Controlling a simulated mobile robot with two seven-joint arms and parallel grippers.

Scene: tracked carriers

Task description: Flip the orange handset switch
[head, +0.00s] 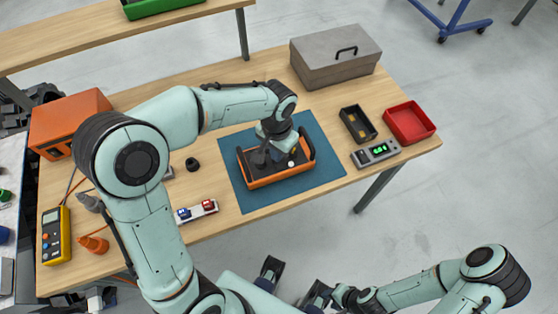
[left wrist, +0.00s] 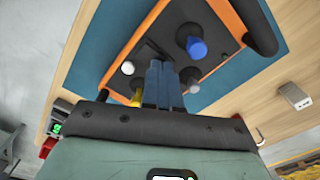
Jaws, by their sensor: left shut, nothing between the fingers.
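The orange handset (head: 280,179) lies on a blue mat, with a black top face and a black handle at each end. In the left wrist view its orange rim (left wrist: 230,17) runs behind my fingers; a blue-capped stick (left wrist: 197,47), a white knob (left wrist: 128,68) and a grey knob (left wrist: 193,88) stand on it. A yellow part (left wrist: 136,99) shows partly beside the fingers. My left gripper (head: 276,150) is shut and empty, pointing down over the handset; its tips (left wrist: 165,64) hide part of the face. I cannot tell whether they touch.
The blue mat (head: 235,188) has bare room around the handset. A grey toolbox (head: 330,65), a black tray (head: 357,125), a red bin (head: 410,122) and a green-lit device (head: 376,153) stand right. A small switch block (head: 197,210) and a yellow meter (head: 56,236) are left.

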